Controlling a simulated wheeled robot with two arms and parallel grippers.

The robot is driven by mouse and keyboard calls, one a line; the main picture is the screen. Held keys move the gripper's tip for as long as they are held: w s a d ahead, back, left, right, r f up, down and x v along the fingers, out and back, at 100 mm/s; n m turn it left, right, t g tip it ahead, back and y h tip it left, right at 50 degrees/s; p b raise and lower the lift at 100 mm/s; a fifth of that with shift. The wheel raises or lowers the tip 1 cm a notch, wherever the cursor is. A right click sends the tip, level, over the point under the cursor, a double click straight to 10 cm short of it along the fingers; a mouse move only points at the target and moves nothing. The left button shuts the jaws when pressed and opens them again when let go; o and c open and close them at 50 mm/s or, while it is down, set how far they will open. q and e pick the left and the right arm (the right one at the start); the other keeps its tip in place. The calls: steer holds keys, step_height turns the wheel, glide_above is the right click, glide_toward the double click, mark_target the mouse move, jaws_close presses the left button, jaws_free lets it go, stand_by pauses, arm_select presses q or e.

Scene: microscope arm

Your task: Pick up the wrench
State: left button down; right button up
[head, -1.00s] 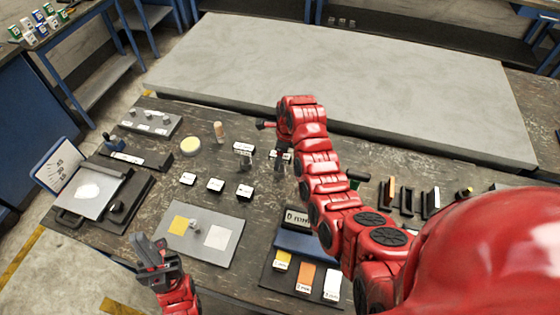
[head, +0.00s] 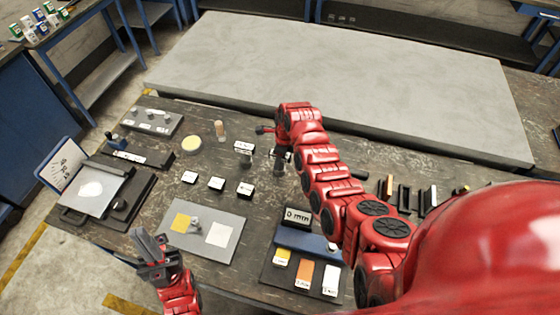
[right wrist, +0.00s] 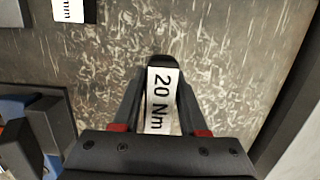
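I cannot pick out a wrench with certainty in either view. My right gripper (right wrist: 160,95) is low over the dark table, with its two fingers apart on either side of a black block with a white "20 Nm" label (right wrist: 160,100). I cannot tell whether they touch it. In the head view my right arm hides much of the gripper and the spot beneath it. My left gripper (head: 152,246) is at the front left of the table, its fingers apart and empty.
A grey plate (head: 186,243) with yellow and white squares lies near my left gripper. Several small labelled blocks (head: 216,183) stand mid-table. A blue holder (head: 300,237) with a "0 mm" sign (head: 297,216) is at the front. Slotted black stands (head: 404,194) are at right.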

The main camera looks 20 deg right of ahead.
jaws_close()
steer(key=shift+w+r, duration=0.1)
steer(key=shift+r, duration=0.05)
